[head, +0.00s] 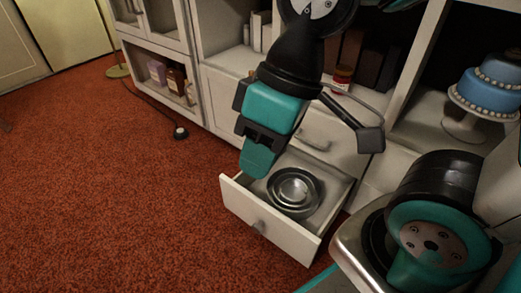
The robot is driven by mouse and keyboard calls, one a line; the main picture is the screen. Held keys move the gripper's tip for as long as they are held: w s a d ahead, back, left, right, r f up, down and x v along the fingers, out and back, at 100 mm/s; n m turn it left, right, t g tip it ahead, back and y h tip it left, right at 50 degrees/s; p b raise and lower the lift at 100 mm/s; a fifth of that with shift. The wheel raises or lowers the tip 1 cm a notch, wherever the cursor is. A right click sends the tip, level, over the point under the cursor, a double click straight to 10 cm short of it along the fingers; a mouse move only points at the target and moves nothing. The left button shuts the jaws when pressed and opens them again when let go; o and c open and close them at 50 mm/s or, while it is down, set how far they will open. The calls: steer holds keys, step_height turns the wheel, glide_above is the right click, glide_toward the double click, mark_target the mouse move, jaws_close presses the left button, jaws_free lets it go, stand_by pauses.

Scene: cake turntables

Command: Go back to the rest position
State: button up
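My gripper (258,160) hangs over the front left part of an open white drawer (262,228), pointing down. From this angle its fingers overlap, so I cannot tell whether they are open or shut. I see nothing held in it. A round metal dish (294,190) lies inside the drawer, to the right of and below my gripper in the picture. The gripper appears apart from the dish. A blue tiered cake (490,84) with white beading stands on a white stand (466,126) in a cabinet bay at right.
The white cabinet (235,92) runs along the back, with books and a red-labelled jar (343,77) on its shelves. A glass-fronted section (160,75) stands at left. The pulled-out drawer juts over the red carpet (110,190), which is largely clear at left.

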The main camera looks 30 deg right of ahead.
step_height(320, 180, up, 49)
steer(key=p, duration=4.8)
steer(key=shift+p, duration=0.4)
steer(key=shift+d+f, duration=0.1)
steer(key=shift+f, duration=0.05)
